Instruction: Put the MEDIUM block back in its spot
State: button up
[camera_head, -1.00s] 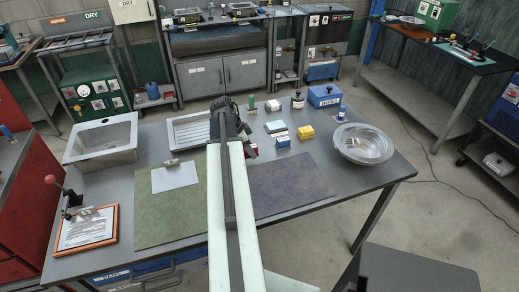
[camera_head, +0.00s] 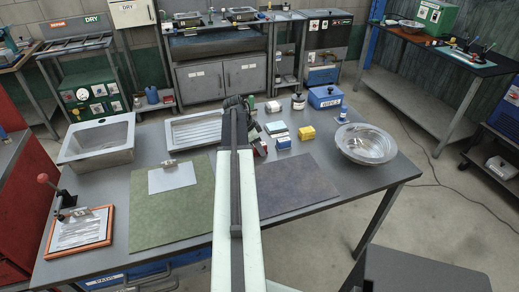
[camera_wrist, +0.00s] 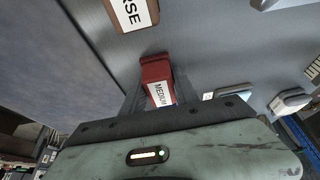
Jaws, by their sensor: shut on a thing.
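In the wrist view, the red block labelled MEDIUM (camera_wrist: 157,82) is held between my gripper's fingers (camera_wrist: 152,88). A grey metal surface fills the view beyond it. A brown-edged piece with a white label ending in "RSE" (camera_wrist: 133,10) lies ahead of the block at the top. In the head view, my gripper (camera_head: 246,128) is over the back middle of the grey bench, next to the ribbed tray. I cannot tell whether the block touches the surface.
The bench (camera_head: 118,190) holds a sink basin (camera_head: 98,142), a ribbed draining tray (camera_head: 192,131), a green mat (camera_head: 172,217) and a dark mat (camera_head: 300,186). Small blocks (camera_head: 281,143), a blue box (camera_head: 325,97) and a metal bowl (camera_head: 366,145) stand to the right of my gripper.

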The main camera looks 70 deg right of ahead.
jog(key=shift+f+b, duration=0.3)
jog(key=o, duration=1.1)
jog(key=shift+a+r, duration=0.1)
jog(key=shift+o, duration=0.6)
jog(key=shift+r+p, duration=0.4)
jog(key=shift+p, duration=0.15)
jog(key=p+v, duration=1)
jog(key=v, duration=0.1)
jog(key=shift+w+r+p, duration=0.15)
jog(key=shift+r+p, duration=0.15)
